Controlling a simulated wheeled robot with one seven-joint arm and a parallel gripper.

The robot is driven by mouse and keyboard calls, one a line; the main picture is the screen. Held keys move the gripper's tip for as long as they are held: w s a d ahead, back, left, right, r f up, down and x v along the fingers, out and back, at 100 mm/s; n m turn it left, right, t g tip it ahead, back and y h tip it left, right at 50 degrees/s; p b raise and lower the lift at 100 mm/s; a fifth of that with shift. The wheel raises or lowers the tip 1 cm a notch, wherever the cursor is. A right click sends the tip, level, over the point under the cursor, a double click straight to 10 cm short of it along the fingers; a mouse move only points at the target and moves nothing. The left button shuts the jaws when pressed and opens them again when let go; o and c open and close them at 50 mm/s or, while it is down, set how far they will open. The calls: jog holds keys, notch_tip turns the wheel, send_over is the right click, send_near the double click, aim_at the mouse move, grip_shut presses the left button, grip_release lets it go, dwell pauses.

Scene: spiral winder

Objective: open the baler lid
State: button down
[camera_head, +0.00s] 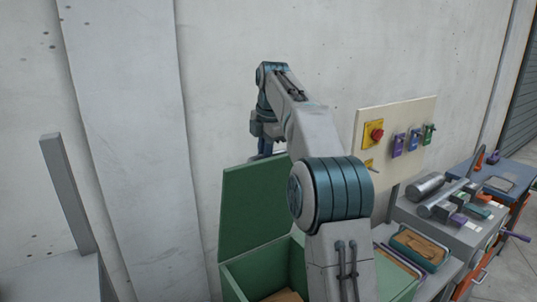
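A green box, which I take to be the baler (236,277), stands below the wall in the lower middle. Its green lid (250,205) stands raised, nearly upright, at the back of the box, so the inside shows. Something brown (284,296) lies in the box. My arm reaches up in front of the box's right side and hides part of the box and lid. My gripper (266,149) points down at the lid's upper edge, near its right end. I cannot tell whether it touches the lid, and its fingers are too small and partly hidden to judge.
A panel (410,115) with a red knob (377,134) and several coloured padlocks hangs on the wall at the right. A grey bench (465,240) with cylinders and a green tray (420,248) stands at the right. A grey post (68,195) rises at the left.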

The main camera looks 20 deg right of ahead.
jog(key=shift+w+a+f, duration=0.1)
jog(key=shift+f, duration=0.4)
jog(key=c, duration=1.8)
grip_release()
jog(key=o, duration=0.4)
jog(key=shift+w+f, duration=0.1)
jog(key=shift+w, duration=0.15)
jog(key=shift+r, duration=0.55)
jog(key=shift+v, duration=2.8)
jog(key=shift+r, duration=0.45)
jog(key=shift+s, duration=0.1)
